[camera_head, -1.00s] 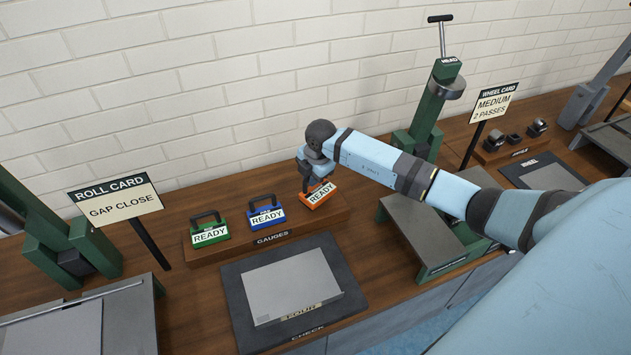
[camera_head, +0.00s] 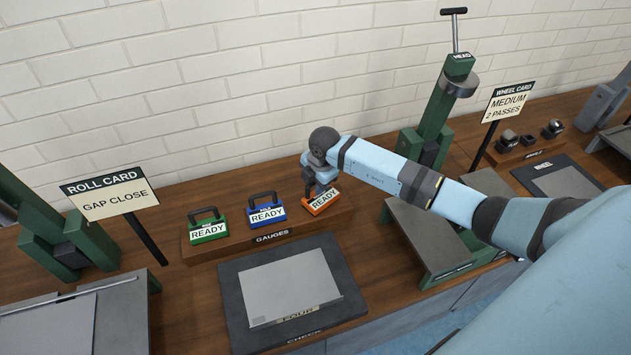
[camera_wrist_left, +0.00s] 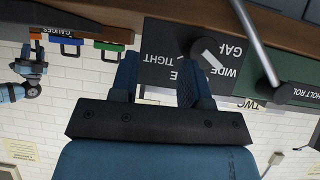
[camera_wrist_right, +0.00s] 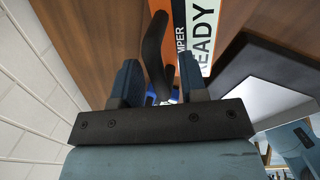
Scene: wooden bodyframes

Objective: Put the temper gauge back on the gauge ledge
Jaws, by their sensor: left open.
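The temper gauge (camera_head: 322,201), an orange block with a READY label and a dark handle, sits at the right end of the gauge ledge (camera_head: 240,244), turned at a slight angle. It also shows close up in the right wrist view (camera_wrist_right: 181,25). My right gripper (camera_head: 318,188) is at its handle; in the right wrist view its fingers (camera_wrist_right: 158,85) stand apart on either side of the handle, with gaps visible. My left gripper (camera_wrist_left: 160,80) is open and empty in front of a gap dial (camera_wrist_left: 207,53); it is outside the head view.
A green gauge (camera_head: 208,231) and a blue gauge (camera_head: 266,215) stand on the ledge left of the temper gauge. A check plate (camera_head: 290,285) lies in front. A roll card (camera_head: 115,195) stands left, and a green stand (camera_head: 430,130) with a table is right.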

